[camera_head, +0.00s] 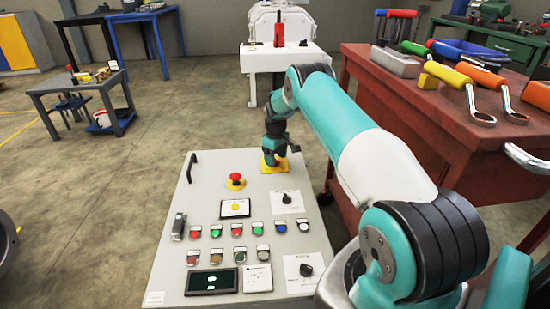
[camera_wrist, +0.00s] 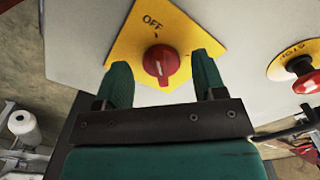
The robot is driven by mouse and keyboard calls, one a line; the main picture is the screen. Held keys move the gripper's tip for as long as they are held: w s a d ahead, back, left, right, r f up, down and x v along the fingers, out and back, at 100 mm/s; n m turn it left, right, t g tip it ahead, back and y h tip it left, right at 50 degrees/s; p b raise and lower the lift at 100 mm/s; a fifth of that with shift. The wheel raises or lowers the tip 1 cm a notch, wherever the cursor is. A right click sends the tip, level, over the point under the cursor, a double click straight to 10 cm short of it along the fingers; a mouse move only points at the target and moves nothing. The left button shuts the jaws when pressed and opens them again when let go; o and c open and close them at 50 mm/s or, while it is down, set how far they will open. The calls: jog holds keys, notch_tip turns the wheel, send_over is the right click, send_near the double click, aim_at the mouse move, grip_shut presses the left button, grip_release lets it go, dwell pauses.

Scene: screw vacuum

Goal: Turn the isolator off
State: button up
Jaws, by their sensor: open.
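The isolator is a red rotary knob (camera_wrist: 161,62) on a yellow square plate (camera_wrist: 178,30) marked OFF, seen in the wrist view. In the head view the yellow plate (camera_head: 268,168) is at the top right of the grey panel, and my arm hides most of the knob. My gripper (camera_wrist: 162,78) is open, with one green finger on each side of the knob and gaps showing between fingers and knob. The knob's pointer appears close to the OFF mark, slightly to its right. Whether the fingertips reach the knob's depth is unclear.
A red emergency stop button (camera_head: 235,178) is left of the isolator; it also shows in the wrist view (camera_wrist: 303,68). The grey panel (camera_head: 170,270) carries several coloured buttons and black rotary switches. A red workbench (camera_head: 430,120) with tools stands at the right, close to my arm.

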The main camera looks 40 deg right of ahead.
notch_tip(320, 180, up, 17)
jog(key=p, duration=0.3)
jog(key=shift+p, duration=0.3)
jog(key=shift+r, duration=0.1)
